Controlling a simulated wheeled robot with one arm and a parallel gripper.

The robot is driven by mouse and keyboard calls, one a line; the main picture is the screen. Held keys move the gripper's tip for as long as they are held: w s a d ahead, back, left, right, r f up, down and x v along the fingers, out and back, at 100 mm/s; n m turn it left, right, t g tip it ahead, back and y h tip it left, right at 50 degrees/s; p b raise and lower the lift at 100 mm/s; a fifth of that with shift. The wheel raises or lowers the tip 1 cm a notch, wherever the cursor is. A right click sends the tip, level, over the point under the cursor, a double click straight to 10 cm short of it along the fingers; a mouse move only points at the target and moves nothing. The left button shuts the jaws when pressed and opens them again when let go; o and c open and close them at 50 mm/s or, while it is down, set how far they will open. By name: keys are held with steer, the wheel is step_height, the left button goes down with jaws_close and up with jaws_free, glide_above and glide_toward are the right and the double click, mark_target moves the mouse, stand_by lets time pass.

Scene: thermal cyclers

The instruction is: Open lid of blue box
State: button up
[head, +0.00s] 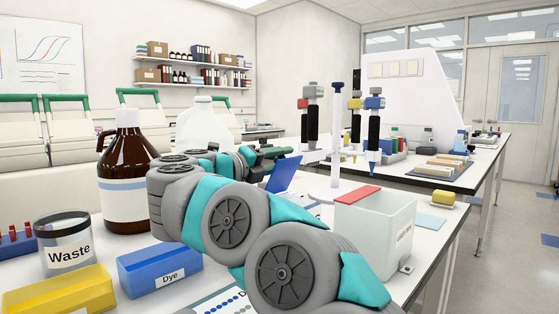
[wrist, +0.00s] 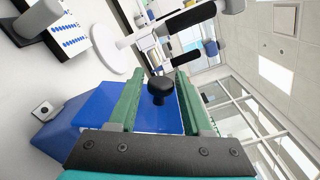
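The blue box (wrist: 62,128) is at the lower left of the wrist view; my arm hides its body in the head view. Its blue lid (head: 284,174) stands tilted up beside my gripper, and its flat face (wrist: 140,108) shows behind my fingers in the wrist view. My gripper (head: 276,152) has two green fingers, spread apart in the wrist view (wrist: 160,92). A dark round knob (wrist: 160,87) shows between the fingertips; I cannot tell what it belongs to or whether a finger touches it.
A white pipette stand (head: 338,130) rises just beyond my gripper. A pale bin with a red edge (head: 375,230) stands to the right. A brown bottle (head: 127,170), a Waste jar (head: 66,245) and a blue Dye tray (head: 160,268) are at the left.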

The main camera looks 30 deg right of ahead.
jaws_close()
stand_by(1.1)
